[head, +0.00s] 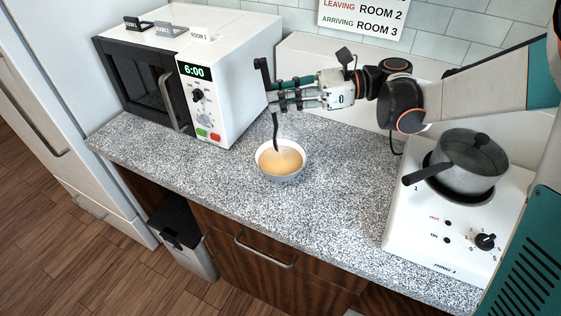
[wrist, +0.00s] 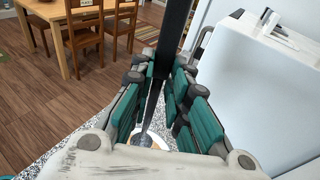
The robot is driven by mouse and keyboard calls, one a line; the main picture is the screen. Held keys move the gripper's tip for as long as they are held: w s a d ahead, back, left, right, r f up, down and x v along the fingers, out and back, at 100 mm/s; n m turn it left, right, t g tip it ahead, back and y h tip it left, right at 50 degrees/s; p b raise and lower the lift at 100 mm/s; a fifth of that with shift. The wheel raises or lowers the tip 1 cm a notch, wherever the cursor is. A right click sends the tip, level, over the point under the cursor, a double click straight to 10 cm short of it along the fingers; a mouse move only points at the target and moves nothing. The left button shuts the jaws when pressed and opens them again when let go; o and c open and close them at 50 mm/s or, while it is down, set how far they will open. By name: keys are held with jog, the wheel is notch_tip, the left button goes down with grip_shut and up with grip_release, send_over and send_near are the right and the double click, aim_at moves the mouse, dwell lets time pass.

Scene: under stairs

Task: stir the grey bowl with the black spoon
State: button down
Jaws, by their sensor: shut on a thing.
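The grey bowl (head: 281,174) stands on the speckled counter in the head view and holds an orange-brown liquid. My gripper (head: 274,97) is above the bowl and a little to its left, shut on the black spoon (head: 264,75). The spoon is upright, and its lower end reaches down to the bowl's back left part; the head view does not show clearly whether it is in the liquid. In the wrist view the black handle (wrist: 174,40) runs between the teal finger pads (wrist: 160,95). Only a small part of the bowl shows below, behind my gripper.
A white microwave (head: 215,90) stands left of the bowl, close to my gripper. A grey pot (head: 467,163) with a dark handle sits on a white hotplate (head: 420,215) at the right. The counter (head: 340,200) around the bowl is clear.

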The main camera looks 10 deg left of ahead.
dwell(0.4)
notch_tip(320, 180, up, 4)
jog(key=p, duration=0.2)
jog(key=shift+p, duration=0.35)
dwell(0.4)
